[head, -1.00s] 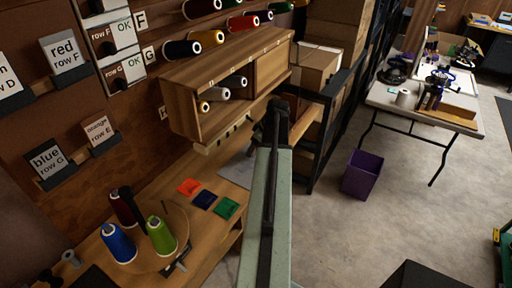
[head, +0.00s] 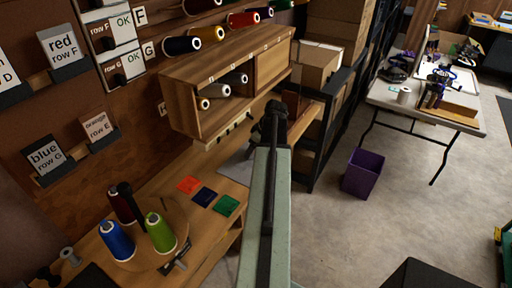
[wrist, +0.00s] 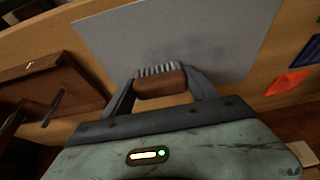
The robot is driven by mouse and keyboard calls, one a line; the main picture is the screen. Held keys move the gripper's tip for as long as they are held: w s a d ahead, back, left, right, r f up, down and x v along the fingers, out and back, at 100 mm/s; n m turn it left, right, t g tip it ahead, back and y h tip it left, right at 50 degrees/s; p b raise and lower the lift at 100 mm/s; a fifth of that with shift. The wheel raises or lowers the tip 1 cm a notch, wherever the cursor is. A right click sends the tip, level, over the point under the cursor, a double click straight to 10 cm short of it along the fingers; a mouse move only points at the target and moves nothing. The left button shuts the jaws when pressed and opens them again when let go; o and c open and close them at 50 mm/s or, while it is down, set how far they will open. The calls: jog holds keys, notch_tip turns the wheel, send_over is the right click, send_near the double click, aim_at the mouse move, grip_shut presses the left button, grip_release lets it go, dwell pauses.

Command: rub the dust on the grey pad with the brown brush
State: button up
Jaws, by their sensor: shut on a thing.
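The brown brush (wrist: 160,83) is between the two fingers of my gripper (wrist: 163,86) in the wrist view. Its grey bristles face away from me, over the near part of the grey pad (wrist: 225,28). I cannot tell whether the bristles touch the pad. A faint darker smudge, likely the dust (wrist: 180,52), shows on the pad just beyond the bristles. In the head view, the pad (head: 236,170) is partly hidden by my arm, and I cannot make out the brush there.
Thread cones (head: 160,232) stand at the near left. A wooden cabinet (head: 185,93) hangs above. A brown box (wrist: 50,92) sits left of the brush.

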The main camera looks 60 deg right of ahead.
jog(key=shift+a, duration=1.05)
jog(key=shift+a, duration=0.15)
